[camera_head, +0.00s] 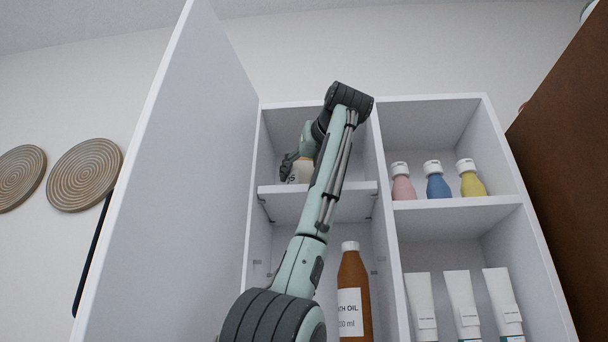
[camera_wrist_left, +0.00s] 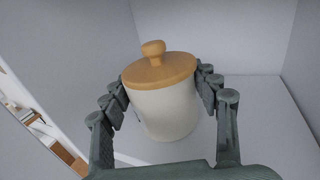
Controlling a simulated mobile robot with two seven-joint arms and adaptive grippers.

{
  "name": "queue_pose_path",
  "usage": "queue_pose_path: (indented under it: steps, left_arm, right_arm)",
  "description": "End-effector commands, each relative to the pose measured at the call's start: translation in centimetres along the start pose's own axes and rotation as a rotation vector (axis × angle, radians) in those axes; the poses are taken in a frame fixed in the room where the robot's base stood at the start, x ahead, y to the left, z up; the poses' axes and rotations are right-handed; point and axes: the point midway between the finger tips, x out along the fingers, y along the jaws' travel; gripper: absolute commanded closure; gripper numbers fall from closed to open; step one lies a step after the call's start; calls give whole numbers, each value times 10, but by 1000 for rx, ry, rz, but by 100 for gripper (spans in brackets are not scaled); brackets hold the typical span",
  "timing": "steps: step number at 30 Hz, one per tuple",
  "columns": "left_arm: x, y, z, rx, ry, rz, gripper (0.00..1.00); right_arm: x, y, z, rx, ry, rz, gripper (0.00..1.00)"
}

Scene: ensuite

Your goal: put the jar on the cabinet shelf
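The jar (camera_wrist_left: 165,108) is cream with a round wooden lid and knob. It is upright in the upper left compartment of the white cabinet, over the cabinet shelf (camera_head: 345,187). In the head view only part of the jar (camera_head: 301,172) shows, with dark lettering, behind my gripper and arm. My left gripper (camera_head: 289,165) has its fingers on both sides of the jar, against its wall just below the lid, as the left wrist view (camera_wrist_left: 161,90) shows. Whether the jar's base touches the shelf is hard to tell. My right gripper is not in view.
The open cabinet door (camera_head: 170,190) stands at the left. A brown bath oil bottle (camera_head: 353,285) stands below the shelf. Pink, blue and yellow bottles (camera_head: 437,182) stand in the right compartment, with white tubes (camera_head: 462,305) below. The shelf around the jar looks clear.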

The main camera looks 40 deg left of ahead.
Motion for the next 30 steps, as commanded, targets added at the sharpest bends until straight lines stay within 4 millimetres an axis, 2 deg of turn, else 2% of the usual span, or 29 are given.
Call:
queue_pose_path:
  steps: [1,3,15,16,17,24,30]
  left_arm:
    - [0,0,0,0,0,0,30]
    - [0,0,0,0,0,0,22]
    - [0,0,3,0,-1,0,22]
    - [-3,0,2,-1,-2,-1,22]
    - [-7,0,2,-1,-3,-1,22]
    - [-54,0,0,-2,-4,-1,22]
    - [-95,0,1,-1,-4,-1,22]
  right_arm:
    - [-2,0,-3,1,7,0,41]
    - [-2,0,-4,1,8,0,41]
    - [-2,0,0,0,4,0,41]
    - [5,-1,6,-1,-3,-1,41]
    - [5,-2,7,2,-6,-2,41]
    - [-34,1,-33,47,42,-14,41]
    - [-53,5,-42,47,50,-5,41]
